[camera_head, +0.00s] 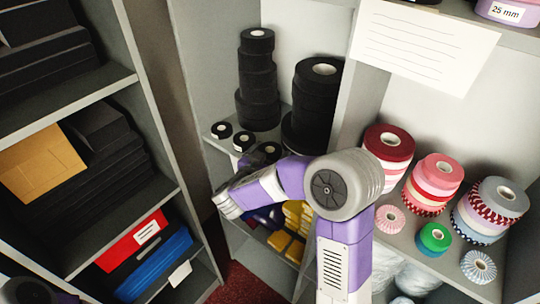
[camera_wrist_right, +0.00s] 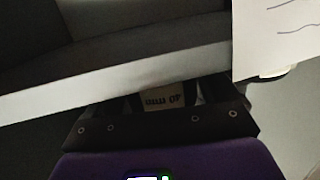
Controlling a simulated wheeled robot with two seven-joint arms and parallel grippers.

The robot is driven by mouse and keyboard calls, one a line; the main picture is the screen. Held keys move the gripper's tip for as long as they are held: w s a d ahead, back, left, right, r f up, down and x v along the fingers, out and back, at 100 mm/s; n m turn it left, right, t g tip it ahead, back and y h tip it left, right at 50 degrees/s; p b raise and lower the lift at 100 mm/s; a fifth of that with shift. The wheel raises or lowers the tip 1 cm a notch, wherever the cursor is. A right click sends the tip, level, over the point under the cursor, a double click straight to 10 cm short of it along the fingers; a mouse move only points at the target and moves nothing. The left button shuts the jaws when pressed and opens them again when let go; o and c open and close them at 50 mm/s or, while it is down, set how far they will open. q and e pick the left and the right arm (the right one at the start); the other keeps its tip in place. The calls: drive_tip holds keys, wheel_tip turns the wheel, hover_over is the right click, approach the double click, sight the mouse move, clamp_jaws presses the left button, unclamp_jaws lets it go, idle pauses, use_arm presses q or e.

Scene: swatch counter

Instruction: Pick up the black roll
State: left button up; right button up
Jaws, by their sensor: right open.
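Several black rolls stand on the middle shelf in the head view. A tall stack of black rolls (camera_head: 257,75) is at the back left, and a wider stack of black rolls (camera_head: 316,100) is right of it. Small black rolls with white cores lie in front: one on the left (camera_head: 221,131), one in the middle (camera_head: 243,141) and one on the right (camera_head: 268,151). My right gripper (camera_head: 238,170) is open at the shelf's front edge, below the small rolls, partly hidden by its arm. It also shows in the right wrist view (camera_wrist_right: 165,105), with no roll visible between its fingers.
Coloured ribbon rolls (camera_head: 435,175) stand at right. Yellow items (camera_head: 279,241) lie below.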

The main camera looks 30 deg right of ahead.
drive_tip(key=c, duration=0.8)
